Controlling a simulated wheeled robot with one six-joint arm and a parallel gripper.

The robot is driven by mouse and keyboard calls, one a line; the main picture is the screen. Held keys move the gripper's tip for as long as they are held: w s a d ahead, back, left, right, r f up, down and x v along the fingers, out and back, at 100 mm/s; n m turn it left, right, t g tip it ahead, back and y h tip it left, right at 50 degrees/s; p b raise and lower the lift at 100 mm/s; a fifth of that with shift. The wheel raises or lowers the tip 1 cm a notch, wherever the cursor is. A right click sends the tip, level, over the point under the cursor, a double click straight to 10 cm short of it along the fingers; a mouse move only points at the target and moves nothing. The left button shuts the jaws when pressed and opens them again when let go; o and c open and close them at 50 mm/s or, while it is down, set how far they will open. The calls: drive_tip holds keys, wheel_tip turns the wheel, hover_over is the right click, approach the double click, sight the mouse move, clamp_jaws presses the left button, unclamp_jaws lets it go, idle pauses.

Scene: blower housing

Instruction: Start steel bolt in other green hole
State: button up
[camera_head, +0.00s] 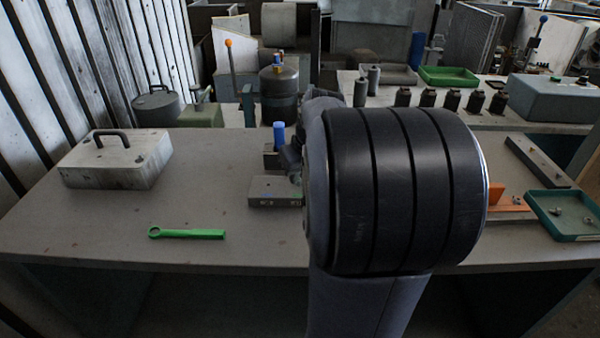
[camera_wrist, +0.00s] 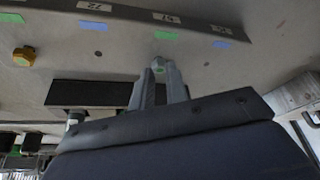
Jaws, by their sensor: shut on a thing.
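In the wrist view my gripper (camera_wrist: 161,72) has its two fingers close together, shut on a small grey steel bolt (camera_wrist: 167,66). The bolt is right by a green mark (camera_wrist: 165,36) on the grey housing plate (camera_wrist: 130,42). The fingers and bolt cover the hole there, so I cannot tell whether the bolt tip is in it. A brass-coloured bolt head (camera_wrist: 24,56) sits by the other green mark (camera_wrist: 12,17) at the left. Blue marks (camera_wrist: 93,26) lie beside small open holes. In the head view my arm hides the gripper's fingertips and the bolt.
In the head view a green wrench (camera_head: 187,233) lies on the bench (camera_head: 120,215). A pale box with a handle (camera_head: 117,160) stands at the left. A green tray (camera_head: 565,213) with small parts is at the right. A grey block (camera_head: 270,191) stands beside my arm.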

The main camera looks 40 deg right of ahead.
drive_tip(key=shift+f, duration=0.1)
drive_tip(key=o, duration=1.3)
drive_tip(key=shift+o, duration=0.2)
wheel_tip(320, 180, up, 8)
drive_tip(key=p, duration=0.6)
drive_tip(key=shift+p, duration=0.35)
